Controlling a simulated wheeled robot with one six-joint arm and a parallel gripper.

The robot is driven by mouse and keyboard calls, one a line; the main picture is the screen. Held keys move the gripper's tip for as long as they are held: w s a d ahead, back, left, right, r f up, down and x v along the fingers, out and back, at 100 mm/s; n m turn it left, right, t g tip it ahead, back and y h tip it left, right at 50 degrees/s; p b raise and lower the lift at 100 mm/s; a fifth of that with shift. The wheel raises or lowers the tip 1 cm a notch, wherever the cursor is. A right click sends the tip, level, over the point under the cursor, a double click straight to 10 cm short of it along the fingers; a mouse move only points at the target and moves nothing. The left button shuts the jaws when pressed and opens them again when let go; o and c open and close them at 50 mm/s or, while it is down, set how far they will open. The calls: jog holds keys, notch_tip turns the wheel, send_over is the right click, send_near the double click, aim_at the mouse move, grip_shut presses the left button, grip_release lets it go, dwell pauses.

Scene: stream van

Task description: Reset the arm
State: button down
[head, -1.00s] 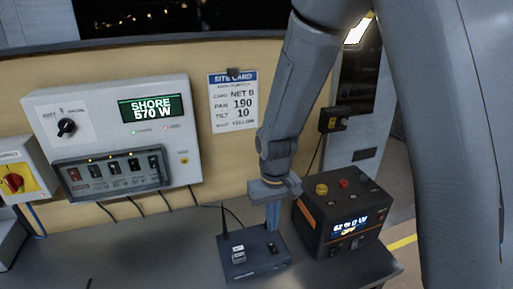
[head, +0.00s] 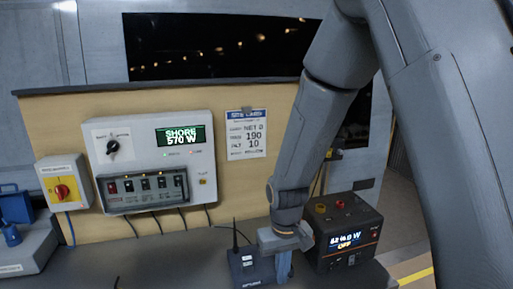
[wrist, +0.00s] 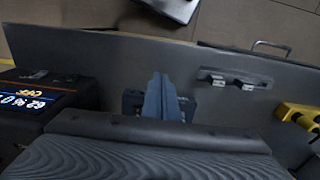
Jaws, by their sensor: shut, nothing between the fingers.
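My arm reaches down from the upper right in the head view. My gripper (head: 284,265) points down with its blue-grey fingers together and nothing between them. In the head view it overlaps the right part of a small dark box with an antenna (head: 243,268); I cannot tell whether they touch. In the wrist view the shut fingers (wrist: 158,95) stand in front of a dark box (wrist: 132,102), which they partly hide. The black power station (head: 343,228) stands just right of my gripper, its display reading OFF. It also shows at the left of the wrist view (wrist: 85,88).
A wall panel (head: 155,165) reads SHORE 570 W, with a row of switches below. A red and yellow rotary switch (head: 62,188) is at left. A site card (head: 246,133) hangs on the board. The grey desk (head: 150,265) has clear room left of the antenna box.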

jog(key=s+d+r+m+b, duration=0.1)
jog(key=s+d+r+b, duration=0.1)
jog(key=d, duration=0.4)
jog(key=s+d+r+m+t+b, duration=0.1)
jog(key=s+d+r+m+b, duration=0.1)
jog(key=s+d, duration=0.3)
jog(key=shift+s+d+b, duration=0.3)
jog(key=shift+d, duration=0.6)
